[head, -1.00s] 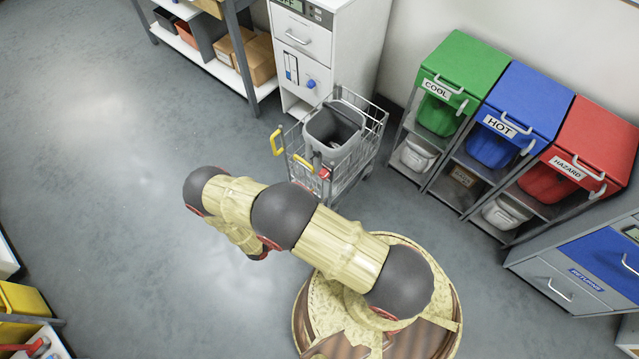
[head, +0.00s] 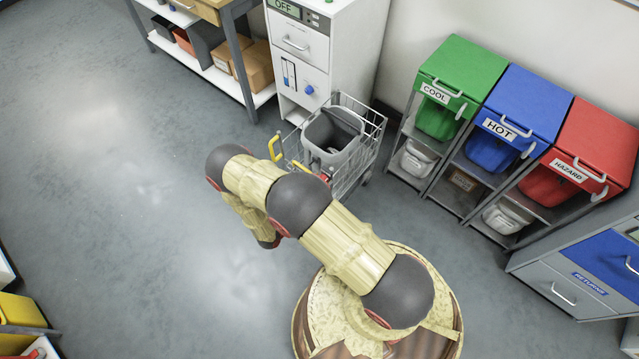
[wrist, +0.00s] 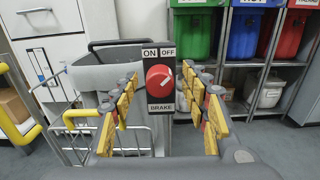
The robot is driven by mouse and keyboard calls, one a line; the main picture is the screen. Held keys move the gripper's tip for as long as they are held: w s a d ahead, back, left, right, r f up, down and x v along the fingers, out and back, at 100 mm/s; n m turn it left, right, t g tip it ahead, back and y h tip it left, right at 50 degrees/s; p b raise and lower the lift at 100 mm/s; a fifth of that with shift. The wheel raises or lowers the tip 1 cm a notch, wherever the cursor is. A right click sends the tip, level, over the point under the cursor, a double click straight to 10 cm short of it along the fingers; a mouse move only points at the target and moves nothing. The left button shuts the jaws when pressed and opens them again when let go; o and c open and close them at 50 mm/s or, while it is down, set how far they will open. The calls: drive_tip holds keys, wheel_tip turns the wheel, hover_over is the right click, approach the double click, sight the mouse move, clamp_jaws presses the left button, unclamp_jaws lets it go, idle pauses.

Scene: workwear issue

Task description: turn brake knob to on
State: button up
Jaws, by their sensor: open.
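In the wrist view, the red round brake knob (wrist: 158,76) sits on a dark plate (wrist: 160,96) labelled ON at upper left, OFF at upper right and BRAKE below. Its white pointer mark is turned to the upper right, toward OFF. My gripper (wrist: 159,82) is open, with one yellow finger on each side of the plate. The knob lies between the fingers in the picture, and I see no contact. The plate is on the front of the wire cart (head: 372,140). In the head view my arm mostly hides the knob and the gripper.
A grey bin (head: 330,138) sits in the cart. Yellow handles flank the plate, the left one (wrist: 94,114) near my left finger. A white cabinet (head: 345,50) stands behind, with green, blue and red bins (head: 530,95) at right. Open floor (head: 130,210) lies left.

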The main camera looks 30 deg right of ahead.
drive_tip(key=c, duration=0.3)
drive_tip(key=c, duration=0.8)
drive_tip(key=shift+c, duration=0.3)
drive_tip(key=shift+n, duration=0.4)
drive_tip(key=n+b, duration=0.1)
drive_tip(key=n, duration=0.7)
drive_tip(key=n+b, duration=0.1)
drive_tip(key=n, duration=0.7)
drive_tip(key=shift+w+a+f+n+b, duration=0.1)
drive_tip(key=shift+w+f+n+b, duration=0.1)
drive_tip(key=shift+n+b, duration=0.2)
drive_tip(key=shift+n, duration=0.3)
